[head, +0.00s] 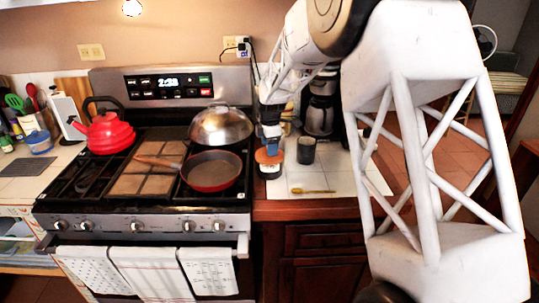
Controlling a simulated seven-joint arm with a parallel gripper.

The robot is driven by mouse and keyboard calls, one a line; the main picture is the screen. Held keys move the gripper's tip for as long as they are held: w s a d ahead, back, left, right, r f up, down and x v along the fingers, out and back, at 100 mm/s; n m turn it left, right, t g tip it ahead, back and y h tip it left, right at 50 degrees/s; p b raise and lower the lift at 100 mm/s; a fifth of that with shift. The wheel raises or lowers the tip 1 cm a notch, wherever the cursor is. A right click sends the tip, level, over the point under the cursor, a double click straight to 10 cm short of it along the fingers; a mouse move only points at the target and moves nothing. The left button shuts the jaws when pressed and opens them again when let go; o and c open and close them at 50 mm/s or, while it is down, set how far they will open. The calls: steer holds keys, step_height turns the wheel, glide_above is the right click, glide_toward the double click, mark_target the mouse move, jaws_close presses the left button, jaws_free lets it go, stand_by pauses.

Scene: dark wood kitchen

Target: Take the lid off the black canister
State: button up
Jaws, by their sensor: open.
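A small dark canister (306,150) stands upright on the counter right of the stove, in front of the coffee maker. I cannot make out a separate lid on its top. An orange-brown round disc (268,156) lies just left of it, over a small pale jar (270,172). I cannot tell whether the disc is a lid resting on this jar. My gripper (270,146) is open and points down just above the disc, left of the dark canister. Its fingertips are small, and any contact with the disc is unclear.
A coffee maker (321,108) stands behind the canister. A wooden spoon (312,191) lies on the pale countertop (340,178) in front. The stove at left holds a red pan (211,171), a domed steel lid (220,127) and a red kettle (104,134). My arm covers the counter's right side.

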steer(key=shift+f, duration=0.5)
steer(key=c, duration=1)
steer(key=shift+r, duration=0.15)
steer(key=shift+r, duration=1.5)
steer(key=shift+s+r, duration=0.2)
steer(key=shift+s, duration=0.05)
steer(key=s+d, duration=0.1)
steer(key=s, duration=0.4)
steer(key=s+d+r, duration=0.1)
steer(key=s, duration=0.9)
steer(key=shift+s+d+r, duration=0.1)
steer(key=shift+d+r, duration=0.05)
steer(key=shift+d, duration=0.25)
